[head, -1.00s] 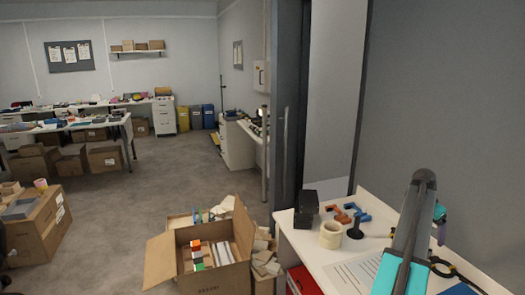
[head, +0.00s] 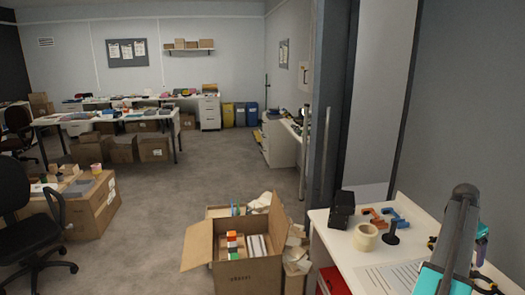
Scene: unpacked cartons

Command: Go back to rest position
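Part of my arm (head: 458,245), a dark grey link with cyan parts, rises at the lower right over the white desk (head: 372,268). My gripper does not show in the head view, so its fingers and anything in them are hidden. The task names no other object.
An open carton (head: 250,272) with books and small boxes stands on the floor left of the desk. The desk holds a black box (head: 342,210), a tape roll (head: 366,237) and orange and blue clamps. An office chair (head: 30,235) stands at left. Grey floor between is clear.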

